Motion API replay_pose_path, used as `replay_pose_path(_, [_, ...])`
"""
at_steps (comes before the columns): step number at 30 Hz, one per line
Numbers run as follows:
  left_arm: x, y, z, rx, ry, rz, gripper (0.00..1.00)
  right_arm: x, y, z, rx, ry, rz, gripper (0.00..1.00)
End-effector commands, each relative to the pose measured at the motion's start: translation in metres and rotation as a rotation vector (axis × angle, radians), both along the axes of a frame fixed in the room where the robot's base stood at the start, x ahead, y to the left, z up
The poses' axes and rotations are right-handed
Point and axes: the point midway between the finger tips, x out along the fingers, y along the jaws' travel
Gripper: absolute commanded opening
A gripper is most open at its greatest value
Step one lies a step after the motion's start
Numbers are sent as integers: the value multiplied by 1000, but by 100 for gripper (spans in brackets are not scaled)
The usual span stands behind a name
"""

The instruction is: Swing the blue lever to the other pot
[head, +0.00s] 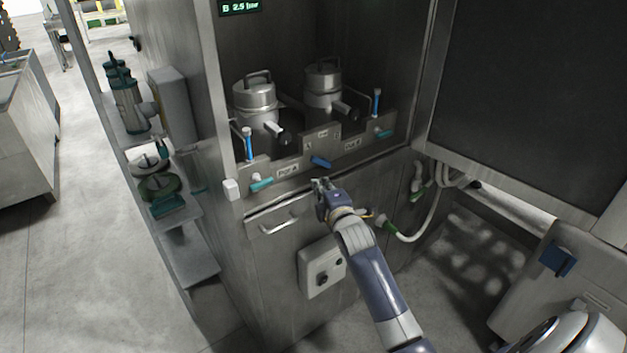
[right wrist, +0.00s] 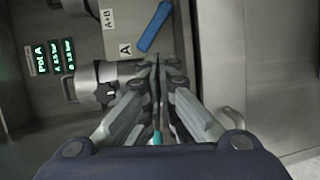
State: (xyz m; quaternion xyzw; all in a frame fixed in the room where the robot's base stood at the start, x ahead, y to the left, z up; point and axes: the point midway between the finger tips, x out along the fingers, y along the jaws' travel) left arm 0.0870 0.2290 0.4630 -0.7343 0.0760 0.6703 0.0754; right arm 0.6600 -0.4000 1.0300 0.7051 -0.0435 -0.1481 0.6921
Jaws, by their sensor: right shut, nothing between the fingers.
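The blue lever (head: 321,162) sits on the front panel between the two pots, tilted. In the right wrist view the blue lever (right wrist: 154,27) lies beside a label "A", just beyond my fingertips. My right gripper (head: 322,184) is just below the lever in the head view, shut and empty. In the right wrist view its fingers (right wrist: 158,65) meet, apart from the lever. The left pot (head: 256,96) and the right pot (head: 323,80) are lidded metal vessels standing in the recess behind the panel. My left gripper is not in view.
Teal handles sit on the panel at left (head: 261,184) and right (head: 383,134). A drawer-like handle (head: 280,226) and a switch box (head: 321,267) are below. A white hose (head: 430,215) hangs at right. A shelf with pumps (head: 128,100) stands left.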

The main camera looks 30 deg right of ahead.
Motion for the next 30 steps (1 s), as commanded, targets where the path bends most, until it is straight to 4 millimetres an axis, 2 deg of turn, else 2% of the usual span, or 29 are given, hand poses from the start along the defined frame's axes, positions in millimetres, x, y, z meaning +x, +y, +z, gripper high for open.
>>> replay_pose_path(1, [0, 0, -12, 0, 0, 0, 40, 8, -2, -5, 1, -2, 0, 0])
replay_pose_path(7, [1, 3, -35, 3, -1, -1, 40, 37, -10, -11, 4, -2, -1, 0])
replay_pose_path(15, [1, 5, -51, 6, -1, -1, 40, 70, -20, -13, 1, -1, 0, 0])
replay_pose_path(21, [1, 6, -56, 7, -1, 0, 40, 83, -23, -14, 1, 1, 1, 0])
replay_pose_path(30, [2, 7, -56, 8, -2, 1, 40, 85, -24, -12, 2, -1, 0, 0])
